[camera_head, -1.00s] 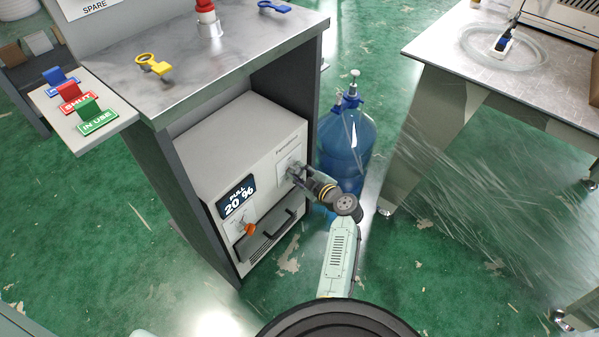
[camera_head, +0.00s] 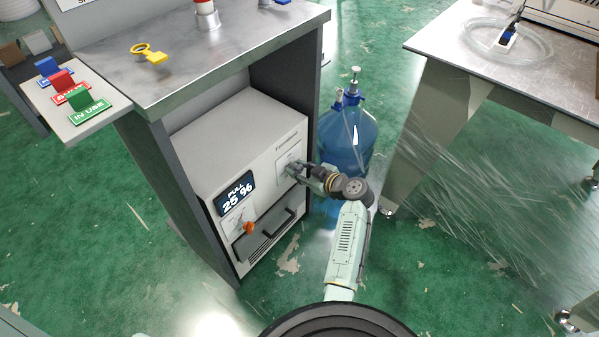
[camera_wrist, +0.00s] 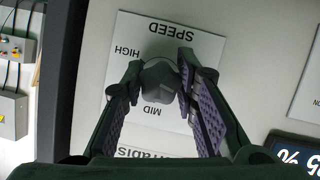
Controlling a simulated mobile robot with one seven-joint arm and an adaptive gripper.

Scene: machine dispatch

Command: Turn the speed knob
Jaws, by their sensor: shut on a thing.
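The speed knob (camera_wrist: 160,80) is a grey rounded knob on a white plate (camera_wrist: 118,55) marked SPEED, HIGH and MID, upside down in the wrist view. My gripper (camera_wrist: 162,78) has its two purple-padded fingers closed around the knob's sides. In the head view my gripper (camera_head: 296,170) reaches the upper right of the machine's (camera_head: 222,138) front panel and hides most of the knob. The display (camera_head: 235,193) reads PULL 25 %. It shows partly in the wrist view (camera_wrist: 300,155).
An orange knob (camera_head: 249,228) and a dark handle (camera_head: 268,238) sit low on the panel. The machine stands under a metal-topped bench (camera_head: 200,62). A blue water bottle (camera_head: 345,135) stands close behind my gripper. Green floor is open in front.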

